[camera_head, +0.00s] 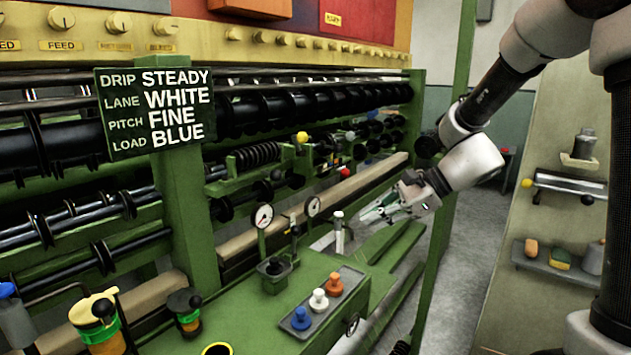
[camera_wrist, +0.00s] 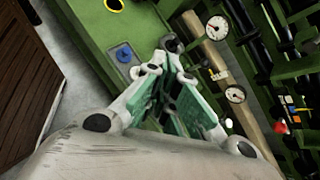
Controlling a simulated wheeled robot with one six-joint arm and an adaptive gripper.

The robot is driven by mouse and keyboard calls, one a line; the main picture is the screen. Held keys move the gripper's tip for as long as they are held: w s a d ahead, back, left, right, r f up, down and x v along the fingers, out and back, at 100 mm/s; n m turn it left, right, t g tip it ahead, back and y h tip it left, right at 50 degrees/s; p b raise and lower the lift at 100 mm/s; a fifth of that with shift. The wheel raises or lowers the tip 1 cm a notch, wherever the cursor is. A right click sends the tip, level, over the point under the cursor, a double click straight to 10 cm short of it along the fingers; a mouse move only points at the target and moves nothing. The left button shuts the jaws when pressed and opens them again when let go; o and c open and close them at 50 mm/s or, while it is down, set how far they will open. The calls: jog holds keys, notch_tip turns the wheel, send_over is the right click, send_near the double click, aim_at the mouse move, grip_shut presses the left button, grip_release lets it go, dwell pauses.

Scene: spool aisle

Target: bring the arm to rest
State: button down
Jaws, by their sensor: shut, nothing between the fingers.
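My gripper (camera_head: 384,212) is at the end of my arm, right of centre in the head view. It hangs in the air in front of the green machine (camera_head: 185,220), near its green bench (camera_head: 260,320). In the wrist view the fingers of my gripper (camera_wrist: 172,50) come together at the tips, with nothing seen between them. My arm reaches in from the upper right and is bent, with the gripper pointing left and slightly down.
A grey tray (camera_head: 350,275) on the bench holds blue (camera_head: 301,318), white (camera_head: 319,299) and orange (camera_head: 335,283) knobbed pieces. Round gauges (camera_head: 262,217) stand behind. A sign (camera_head: 155,108) reads STEADY, WHITE, FINE, BLUE. A green post (camera_head: 445,190) stands beside my arm. Shelves (camera_head: 560,265) are at right.

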jog(key=s+d+r+n+t+h, duration=0.1)
jog(key=s+d+r+n+h, duration=0.2)
jog(key=s+d+n+h, duration=0.2)
jog(key=s+d+r+n+t+h, duration=0.1)
jog(key=s+d+r+n+h, duration=0.2)
jog(key=s+d+n, duration=0.8)
jog(key=s+d+h, duration=0.2)
jog(key=s+d, duration=0.3)
jog(key=d, duration=0.1)
jog(key=shift+s+d+r, duration=0.25)
jog(key=shift+s+d, duration=0.05)
jog(key=shift+s, duration=0.05)
